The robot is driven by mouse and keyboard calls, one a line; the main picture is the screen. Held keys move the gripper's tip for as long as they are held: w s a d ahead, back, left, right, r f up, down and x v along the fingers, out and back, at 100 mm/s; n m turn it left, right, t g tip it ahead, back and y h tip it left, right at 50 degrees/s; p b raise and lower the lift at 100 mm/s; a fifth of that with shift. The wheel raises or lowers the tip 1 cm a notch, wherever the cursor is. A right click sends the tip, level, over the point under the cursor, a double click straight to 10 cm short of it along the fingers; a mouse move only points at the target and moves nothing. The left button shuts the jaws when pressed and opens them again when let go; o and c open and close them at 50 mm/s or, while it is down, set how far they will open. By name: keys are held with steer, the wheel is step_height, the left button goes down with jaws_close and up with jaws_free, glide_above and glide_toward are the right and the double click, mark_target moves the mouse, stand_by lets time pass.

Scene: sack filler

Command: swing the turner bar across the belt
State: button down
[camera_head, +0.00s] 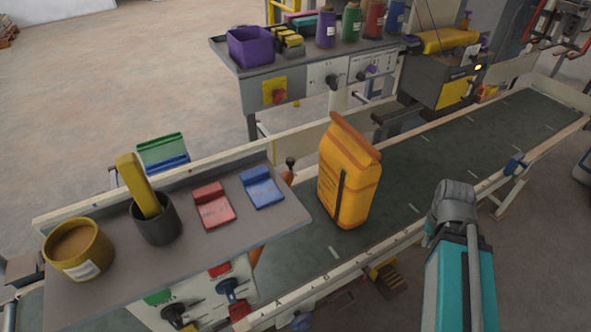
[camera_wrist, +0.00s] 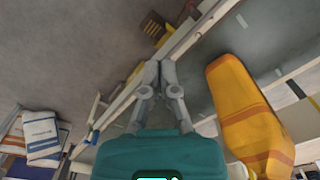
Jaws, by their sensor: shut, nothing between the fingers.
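An orange sack (camera_head: 348,175) stands upright on the green conveyor belt (camera_head: 440,150), and it also shows at the right of the wrist view (camera_wrist: 248,115). A dark knob (camera_head: 290,163) with an orange part below it shows at the belt's far side, left of the sack; I cannot tell whether it belongs to the turner bar. No bar is seen clearly lying across the belt. My gripper (camera_wrist: 159,66) has its fingertips together and empty, over the belt's near rail in the wrist view, apart from the sack. In the head view only my arm shows clearly, right of the sack.
A grey shelf (camera_head: 115,255) at the front left holds a yellow tub (camera_head: 78,248), a dark cup (camera_head: 157,220) and red and blue holders. A panel stand (camera_head: 290,75) with bottles and a purple bin (camera_head: 250,46) stands behind. The belt right of the sack is clear.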

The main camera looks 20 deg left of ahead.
steer(key=w+a+r+m+y, duration=0.2)
steer(key=w+a+m, duration=0.3)
steer(key=a, duration=0.6)
steer(key=w+a+r+m+y+p, duration=0.1)
steer(key=w+a+r+m+y, duration=0.1)
steer(key=w+a+m, duration=0.4)
steer(key=w+a+r+m+y+p, duration=0.1)
steer(key=w+a+m, duration=0.5)
steer(key=a, duration=1.1)
steer(key=r+y, duration=0.1)
steer(key=y, duration=0.1)
steer(key=shift+w+r+g+y, duration=0.15)
steer(key=shift+w+g+y, duration=0.15)
steer(key=shift+y, duration=0.1)
steer(key=shift+a, duration=0.15)
